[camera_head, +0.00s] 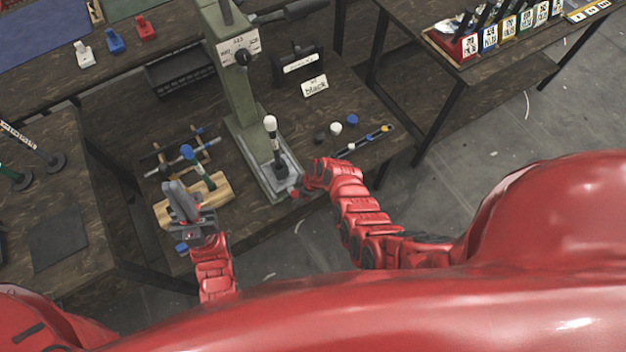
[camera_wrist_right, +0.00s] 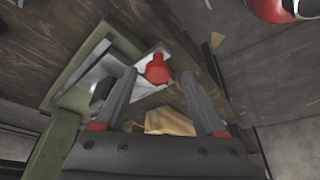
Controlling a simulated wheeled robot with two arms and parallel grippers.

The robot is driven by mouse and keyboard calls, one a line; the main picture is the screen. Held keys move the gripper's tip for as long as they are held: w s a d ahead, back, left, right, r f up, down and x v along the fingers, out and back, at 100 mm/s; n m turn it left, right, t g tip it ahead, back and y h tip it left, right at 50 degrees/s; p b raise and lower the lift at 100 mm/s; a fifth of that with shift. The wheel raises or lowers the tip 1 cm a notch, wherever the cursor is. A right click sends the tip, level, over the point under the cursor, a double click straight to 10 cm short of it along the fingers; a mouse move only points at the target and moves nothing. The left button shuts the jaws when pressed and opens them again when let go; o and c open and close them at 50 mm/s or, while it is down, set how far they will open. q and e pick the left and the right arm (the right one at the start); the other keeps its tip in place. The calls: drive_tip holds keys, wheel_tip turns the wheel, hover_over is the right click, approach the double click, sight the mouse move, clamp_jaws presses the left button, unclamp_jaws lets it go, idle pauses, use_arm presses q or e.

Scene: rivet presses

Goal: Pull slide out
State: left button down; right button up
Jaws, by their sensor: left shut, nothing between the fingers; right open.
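The green rivet press (camera_head: 243,110) stands on the dark bench. At its foot lies a light grey metal slide (camera_head: 290,172); a part with a white top and dark shaft (camera_head: 272,140) stands upright over it. A red knob (camera_head: 295,193) is at the slide's front end. In the right wrist view the red knob (camera_wrist_right: 157,68) shows between the fingertips of my open right gripper (camera_wrist_right: 159,82); contact cannot be told. My left gripper (camera_head: 180,198) is shut and empty, above a wooden block.
The wooden block (camera_head: 205,200) and a rack with blue-tipped tools (camera_head: 185,150) stand left of the press. Open floor (camera_head: 500,140) lies further right.

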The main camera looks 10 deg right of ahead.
drive_tip(key=shift+d+r, duration=0.2)
drive_tip(key=shift+r, duration=0.25)
drive_tip(key=b+v, duration=0.3)
drive_tip(key=v, duration=1.2)
drive_tip(key=shift+s+b, duration=0.2)
drive_tip(key=shift+b, duration=0.1)
drive_tip(key=shift+d, duration=0.1)
